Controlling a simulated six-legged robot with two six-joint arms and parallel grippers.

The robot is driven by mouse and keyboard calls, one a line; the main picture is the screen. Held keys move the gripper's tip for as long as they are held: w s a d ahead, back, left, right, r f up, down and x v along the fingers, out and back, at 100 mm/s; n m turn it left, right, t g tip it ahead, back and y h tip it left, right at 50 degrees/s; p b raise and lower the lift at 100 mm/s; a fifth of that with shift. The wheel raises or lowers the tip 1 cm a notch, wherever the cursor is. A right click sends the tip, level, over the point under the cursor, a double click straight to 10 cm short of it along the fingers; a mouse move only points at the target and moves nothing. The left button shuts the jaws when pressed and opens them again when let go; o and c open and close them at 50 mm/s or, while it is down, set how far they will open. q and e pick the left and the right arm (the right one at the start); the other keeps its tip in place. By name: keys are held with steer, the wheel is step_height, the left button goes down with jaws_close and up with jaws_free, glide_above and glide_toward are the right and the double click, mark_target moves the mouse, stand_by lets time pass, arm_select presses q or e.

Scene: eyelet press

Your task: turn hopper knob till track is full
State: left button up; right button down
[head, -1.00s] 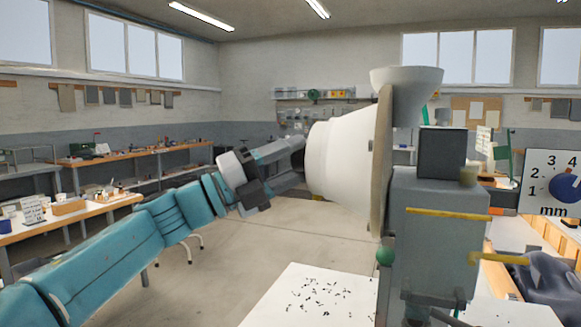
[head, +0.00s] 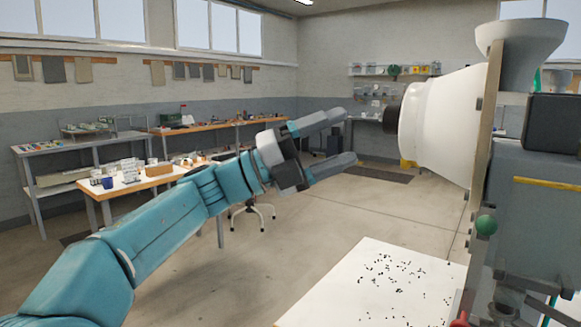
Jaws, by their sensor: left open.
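The press stands at the right, with a large white cone-shaped hopper drum (head: 440,122) on its side. A dark round knob (head: 391,119) sticks out from the drum's left end. My left gripper (head: 350,137) is open and empty, its two grey fingers spread one above the other and pointing right toward the knob. A gap shows between the fingertips and the knob. I cannot make out the track or how full it is. My right gripper is not in view.
A white funnel bowl (head: 521,50) tops the press, and a green ball (head: 486,225) sits on its side. A white table top (head: 335,300) with scattered small dark bits lies below the drum.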

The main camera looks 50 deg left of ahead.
arm_select(q)
steer(key=b+v, duration=0.1)
steer(key=v, duration=0.7)
steer(key=shift+s+a, duration=0.15)
